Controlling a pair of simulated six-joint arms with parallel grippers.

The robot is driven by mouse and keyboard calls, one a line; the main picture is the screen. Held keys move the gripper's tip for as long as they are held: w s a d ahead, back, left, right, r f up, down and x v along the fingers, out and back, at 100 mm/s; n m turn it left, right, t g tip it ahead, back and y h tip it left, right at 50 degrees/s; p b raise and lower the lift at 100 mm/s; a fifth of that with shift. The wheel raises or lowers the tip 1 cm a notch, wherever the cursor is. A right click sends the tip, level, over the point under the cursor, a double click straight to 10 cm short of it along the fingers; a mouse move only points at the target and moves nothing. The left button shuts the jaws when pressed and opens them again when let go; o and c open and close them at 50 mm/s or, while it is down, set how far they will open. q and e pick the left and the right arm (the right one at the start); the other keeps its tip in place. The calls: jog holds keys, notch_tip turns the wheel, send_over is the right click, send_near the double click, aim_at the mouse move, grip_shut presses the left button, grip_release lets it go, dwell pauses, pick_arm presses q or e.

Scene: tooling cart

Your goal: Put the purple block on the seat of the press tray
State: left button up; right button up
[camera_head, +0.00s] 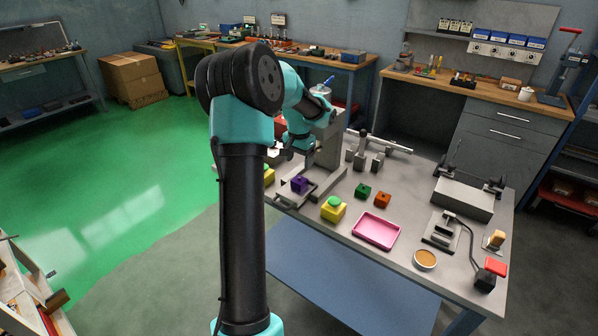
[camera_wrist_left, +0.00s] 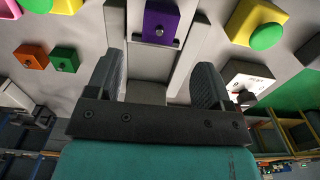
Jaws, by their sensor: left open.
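The purple block (camera_head: 299,184) is at the front of the grey press tray (camera_head: 315,195), at the foot of the upright grey press (camera_head: 328,150). In the left wrist view the purple block (camera_wrist_left: 160,23) shows at the top, over the pale tray (camera_wrist_left: 199,40); I cannot tell whether it is fully seated. My left gripper (camera_head: 282,152) is behind and above the block, partly hidden by my own arm. In the left wrist view its two fingers (camera_wrist_left: 158,85) are wide apart with nothing between them. My right gripper is not in view.
Yellow boxes with green buttons stand on both sides, one in front of the tray (camera_head: 333,210) and one to its left (camera_head: 268,175). A green block (camera_head: 363,191), an orange block (camera_head: 382,200) and a pink tray (camera_head: 376,231) lie to the right. A bowl (camera_head: 425,259) is near the front edge.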

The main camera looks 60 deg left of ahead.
pick_arm(q)
jog(key=shift+r, duration=1.45)
